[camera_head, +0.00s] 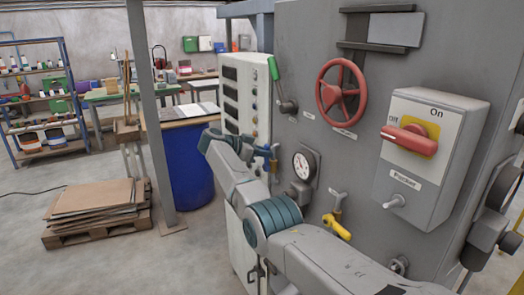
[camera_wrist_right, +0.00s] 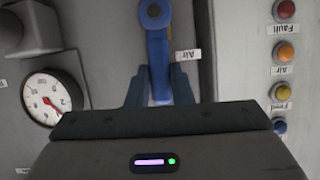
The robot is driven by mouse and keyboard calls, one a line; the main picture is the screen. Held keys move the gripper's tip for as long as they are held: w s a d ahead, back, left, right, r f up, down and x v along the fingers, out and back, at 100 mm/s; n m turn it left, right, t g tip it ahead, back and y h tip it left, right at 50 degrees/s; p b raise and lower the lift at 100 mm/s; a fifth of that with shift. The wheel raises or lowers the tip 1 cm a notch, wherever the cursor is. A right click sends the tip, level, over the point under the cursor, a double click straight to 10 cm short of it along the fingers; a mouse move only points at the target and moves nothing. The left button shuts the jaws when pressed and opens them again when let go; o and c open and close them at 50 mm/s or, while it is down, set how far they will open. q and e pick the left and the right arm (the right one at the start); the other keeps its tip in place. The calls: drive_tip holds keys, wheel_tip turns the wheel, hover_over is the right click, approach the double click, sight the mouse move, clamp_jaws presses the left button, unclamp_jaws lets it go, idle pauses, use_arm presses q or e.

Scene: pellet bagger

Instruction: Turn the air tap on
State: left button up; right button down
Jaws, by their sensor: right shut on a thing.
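The air tap (camera_wrist_right: 155,22) has a blue lever and an "Air" label beside it in the right wrist view. Its lever hangs down from the pivot in that picture. The tap also shows small in the head view (camera_head: 273,161), partly hidden by my gripper. My right gripper (camera_wrist_right: 160,88) is shut on the lever, one finger on each side of it. In the head view the right gripper (camera_head: 258,149) reaches the panel left of the pressure gauge. My left gripper is not in view.
A pressure gauge (camera_head: 303,165), a yellow-handled tap (camera_head: 337,226), a red handwheel (camera_head: 341,92) and a red-handled switch box (camera_head: 433,150) are on the machine. A green-handled lever (camera_head: 275,70) is above.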

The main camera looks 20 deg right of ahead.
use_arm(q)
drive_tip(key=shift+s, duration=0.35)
use_arm(e)
drive_tip(key=shift+w, duration=0.2)
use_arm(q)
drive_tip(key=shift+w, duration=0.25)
use_arm(e)
drive_tip(key=shift+f, duration=0.1)
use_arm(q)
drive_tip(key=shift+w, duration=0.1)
use_arm(e)
drive_tip(key=c, duration=1.3)
unclamp_jaws()
use_arm(q)
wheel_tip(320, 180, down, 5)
drive_tip(key=b, duration=0.4)
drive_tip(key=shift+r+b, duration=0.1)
drive_tip(key=shift+b, duration=0.3)
use_arm(e)
drive_tip(key=v, duration=1)
drive_tip(key=shift+w+a+r, duration=0.15)
drive_tip(key=shift+a+r, duration=0.05)
drive_tip(key=shift+a, duration=0.15)
drive_tip(key=shift+w, duration=0.1)
